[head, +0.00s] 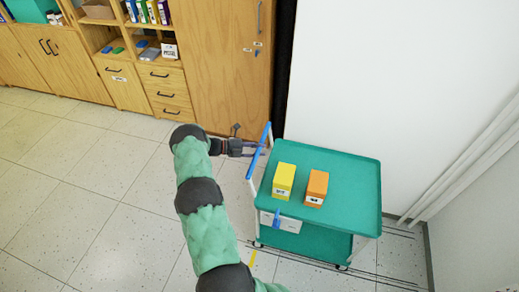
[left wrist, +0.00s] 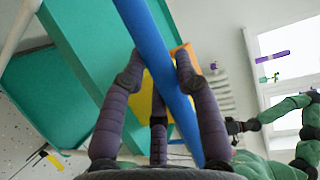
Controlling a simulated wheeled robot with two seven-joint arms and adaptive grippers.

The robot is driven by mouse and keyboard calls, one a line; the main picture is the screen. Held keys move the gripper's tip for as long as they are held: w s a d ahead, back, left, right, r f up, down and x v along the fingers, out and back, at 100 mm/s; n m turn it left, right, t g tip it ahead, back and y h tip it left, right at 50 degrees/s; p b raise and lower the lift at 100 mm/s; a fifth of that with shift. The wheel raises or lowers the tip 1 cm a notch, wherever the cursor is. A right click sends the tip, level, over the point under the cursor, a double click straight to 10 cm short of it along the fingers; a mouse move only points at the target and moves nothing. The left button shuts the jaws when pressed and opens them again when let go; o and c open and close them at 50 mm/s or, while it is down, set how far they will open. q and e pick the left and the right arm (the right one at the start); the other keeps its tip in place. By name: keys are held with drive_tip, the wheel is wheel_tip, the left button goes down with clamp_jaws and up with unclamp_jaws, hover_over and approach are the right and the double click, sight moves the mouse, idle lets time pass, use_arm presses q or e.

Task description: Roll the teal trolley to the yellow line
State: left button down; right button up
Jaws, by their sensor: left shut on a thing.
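The teal trolley (head: 345,215) stands upright beside the white wall, with a blue push bar (head: 253,165) along its left end. My left gripper (head: 262,146) is shut on this bar near its far end. In the left wrist view, the fingers (left wrist: 159,78) lie on both sides of the blue bar (left wrist: 148,38), with the teal trolley (left wrist: 82,50) behind. A short piece of yellow line (head: 252,258) shows on the floor, left of the trolley's near end. A dark gripper on a green arm, my right gripper (left wrist: 238,127), appears small in the left wrist view; its fingers are unclear.
A yellow box (head: 284,180) and an orange box (head: 315,188) stand on the trolley top. Wooden cabinets (head: 228,65) line the back, and the white wall (head: 385,80) is close behind the trolley. The tiled floor (head: 110,165) on the left is clear. Dark lines run on the floor at right.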

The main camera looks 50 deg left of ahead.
use_arm(q)
drive_tip(key=c, duration=0.9)
unclamp_jaws()
drive_tip(key=v, duration=1.2)
drive_tip(key=shift+r, duration=0.1)
